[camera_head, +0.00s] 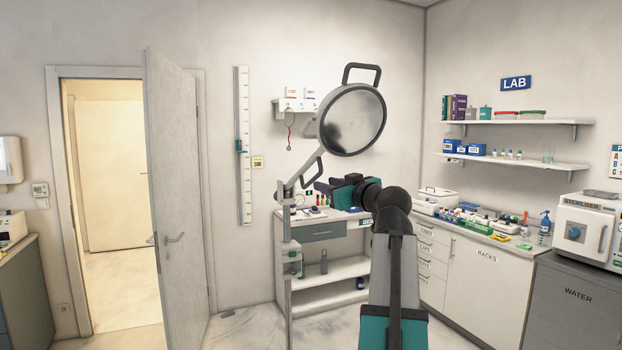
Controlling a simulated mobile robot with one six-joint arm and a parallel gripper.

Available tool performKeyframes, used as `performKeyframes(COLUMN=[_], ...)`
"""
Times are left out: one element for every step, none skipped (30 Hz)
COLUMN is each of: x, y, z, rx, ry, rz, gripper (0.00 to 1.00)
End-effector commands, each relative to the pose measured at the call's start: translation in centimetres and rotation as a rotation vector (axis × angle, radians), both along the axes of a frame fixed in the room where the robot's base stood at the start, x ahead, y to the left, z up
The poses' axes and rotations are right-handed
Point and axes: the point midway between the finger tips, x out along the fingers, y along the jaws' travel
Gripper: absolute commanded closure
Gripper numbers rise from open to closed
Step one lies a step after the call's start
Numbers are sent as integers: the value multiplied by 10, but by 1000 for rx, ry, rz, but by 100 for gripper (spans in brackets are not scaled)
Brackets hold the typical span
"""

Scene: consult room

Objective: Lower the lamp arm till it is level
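The lamp has a round head (351,119) with a dark rim and a grey, mottled face. A dark handle (361,69) stands on top of the head, and another handle (312,170) sits lower, beside the arm. The pale lamp arm (303,171) slopes up to the right from the top of an upright post (287,265), so it is not level. My gripper (321,188) is right of the arm's lower end and below the head. It points left and away from me. Its fingers are small and partly hidden, so their opening and any contact are unclear.
A shelved cart (322,236) stands behind the post and my arm. A counter (487,243) with several lab items runs along the right, with a sterilizer (588,229) at its end. An open door (177,190) is on the left. Some floor between door and post is clear.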

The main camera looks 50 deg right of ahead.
Motion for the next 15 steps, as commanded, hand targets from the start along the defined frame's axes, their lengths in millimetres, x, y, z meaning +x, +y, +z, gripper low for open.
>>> performKeyframes(x=[9, 13, 19, 23, 27, 33, 37, 41, 46, 50, 55, 60, 64, 67, 71], y=[-2, -4, -6, -7, -8, -10, -11, -12, -14, -16, -17, -18, -19, -20, -22], z=[3, 3, 3, 3, 3, 3, 3, 3, 3, 3, 3, 3, 3, 3, 3], rx=[0, 0, 0, 0, 2, 1, 1, 1, 1, 1, 1, 1, 0, 0, 0], ry=[1, 1, 1, 1, 2, 1, 1, 1, 1, 1, 1, 1, 1, 1, 1], rz=[3, 2, 1, 2, 2, 2, 2, 2, 2, 2, 2, 2, 2, 2, 2], gripper=[71, 71, 71, 71, 71, 71, 71, 71, 71, 71, 71, 71, 71, 71, 71])
